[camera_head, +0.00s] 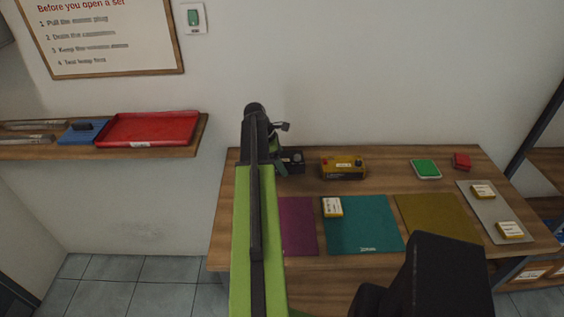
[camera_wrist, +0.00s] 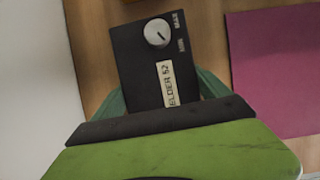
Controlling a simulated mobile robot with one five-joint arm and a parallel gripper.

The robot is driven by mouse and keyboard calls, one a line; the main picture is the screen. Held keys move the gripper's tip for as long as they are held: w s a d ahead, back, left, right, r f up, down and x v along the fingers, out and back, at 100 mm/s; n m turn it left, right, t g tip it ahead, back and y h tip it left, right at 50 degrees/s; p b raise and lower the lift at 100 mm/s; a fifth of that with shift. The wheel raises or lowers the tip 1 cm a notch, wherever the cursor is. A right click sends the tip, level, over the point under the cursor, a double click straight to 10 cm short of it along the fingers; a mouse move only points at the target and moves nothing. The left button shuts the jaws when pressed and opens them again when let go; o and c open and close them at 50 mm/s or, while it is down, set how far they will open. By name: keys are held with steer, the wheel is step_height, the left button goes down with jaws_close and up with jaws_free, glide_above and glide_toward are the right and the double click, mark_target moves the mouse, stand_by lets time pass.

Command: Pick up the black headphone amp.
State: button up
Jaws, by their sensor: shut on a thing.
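The black headphone amp (camera_wrist: 137,60) is a dark box with a silver knob, MIN and MAX marks and a white label, seen close in the wrist view. In the head view the amp (camera_head: 292,157) shows at the back left of the wooden table, partly hidden by my arm. My gripper (camera_wrist: 160,92) is shut on the amp, with a green finger at each side of it. In the head view my gripper (camera_head: 283,166) is mostly hidden behind my arm. I cannot tell whether the amp touches the table.
A yellow box (camera_head: 343,167) stands right of the amp. Purple (camera_head: 298,226), teal (camera_head: 364,229) and olive (camera_head: 436,220) mats lie in front. A green-topped item (camera_head: 426,169) and a red block (camera_head: 462,161) sit at back right. A shelf with a red tray (camera_head: 148,128) is at left.

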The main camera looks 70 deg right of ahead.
steer(key=s+a+r+p, duration=0.3)
steer(key=s+r+p, duration=0.4)
steer(key=s, duration=0.4)
steer(key=shift+a+r, duration=0.3)
steer(key=shift+r, duration=0.3)
